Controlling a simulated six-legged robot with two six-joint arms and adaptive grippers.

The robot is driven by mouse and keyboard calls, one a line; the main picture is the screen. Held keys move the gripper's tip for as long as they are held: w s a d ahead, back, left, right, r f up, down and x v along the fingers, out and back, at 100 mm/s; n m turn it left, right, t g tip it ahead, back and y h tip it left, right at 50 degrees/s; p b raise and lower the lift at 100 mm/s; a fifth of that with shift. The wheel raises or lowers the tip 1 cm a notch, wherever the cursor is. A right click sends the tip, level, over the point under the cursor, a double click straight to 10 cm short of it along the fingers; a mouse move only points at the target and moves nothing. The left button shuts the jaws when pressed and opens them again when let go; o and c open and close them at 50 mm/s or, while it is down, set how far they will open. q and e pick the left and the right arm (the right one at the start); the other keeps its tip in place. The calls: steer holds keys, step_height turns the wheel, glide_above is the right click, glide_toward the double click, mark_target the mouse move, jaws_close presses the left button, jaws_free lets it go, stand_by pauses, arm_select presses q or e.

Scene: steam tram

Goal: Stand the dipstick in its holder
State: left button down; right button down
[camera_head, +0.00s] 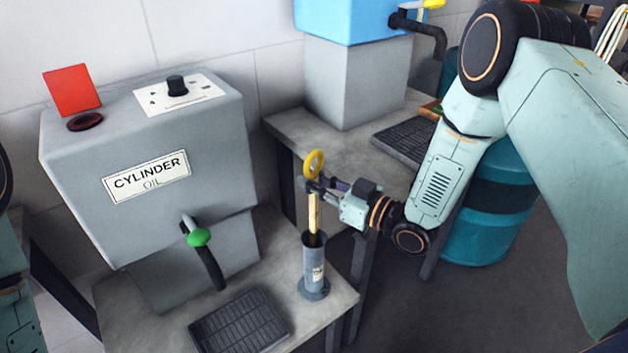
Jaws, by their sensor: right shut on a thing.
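The dipstick (314,214) is a pale tan, upright strip with a yellow ring handle at its top. My right gripper (315,185) is shut on it just below the ring, reaching in from the right. The holder (315,265) is a grey upright tube with a round foot and a small label, standing on the near table. The dipstick's lower end meets the holder's dark mouth and appears to be inside it; how deep it reaches is hidden. My left gripper is not in view.
A grey cylinder oil tank (150,200) with a green-knobbed tap (200,238) stands left of the holder. A black drip grille (240,320) lies in front. Behind are another table (295,125) with a blue-topped tank (350,20) and a teal drum (490,215).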

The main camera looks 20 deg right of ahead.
steer(key=shift+f+b, duration=0.95)
steer(key=shift+f, duration=0.4)
steer(key=c, duration=1.3)
jaws_free()
steer(key=shift+s+d+r+p, duration=0.2)
steer(key=shift+s+d+p, duration=0.3)
steer(key=shift+s+p, duration=0.15)
steer(key=shift+s+d+r+p, duration=0.25)
steer(key=shift+s+d+p, duration=0.35)
steer(key=shift+s, duration=0.1)
steer(key=shift+s+d+r+p, duration=0.2)
steer(key=shift+s+d+p, duration=0.25)
steer(key=shift+s+p, duration=0.2)
